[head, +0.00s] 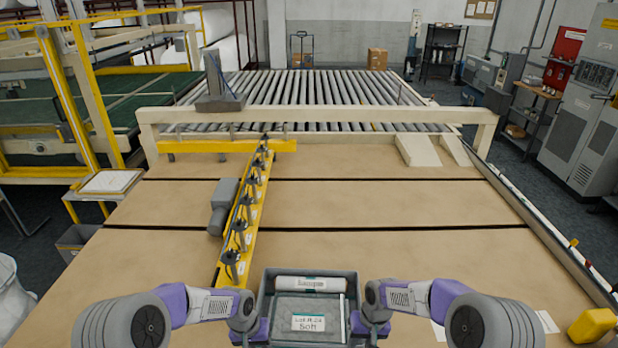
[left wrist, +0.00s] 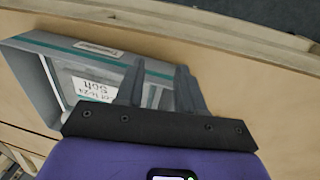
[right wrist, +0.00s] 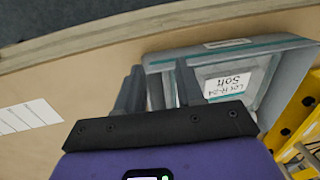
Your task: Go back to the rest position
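A grey tray (head: 264,292) sits at the near edge of the table, in front of me. Inside it are a strip labelled "Sample" (head: 310,284) and a white lot label (head: 308,323). My left gripper (left wrist: 160,78) is at the tray's left end and my right gripper (right wrist: 158,78) at its right end. In both wrist views the fingers stand apart, with part of the tray end showing between them. I cannot tell whether any finger touches the tray. The fingertips are hard to make out in the head view.
A yellow bar with several black clips (head: 243,225) lies left of centre on the brown table (head: 400,255). A grey motor-like block (head: 222,205) adjoins it. A yellow object (head: 592,325) is at the near right corner. A cream crossbeam (head: 330,118) and rollers stand beyond. The table's right side is mostly clear.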

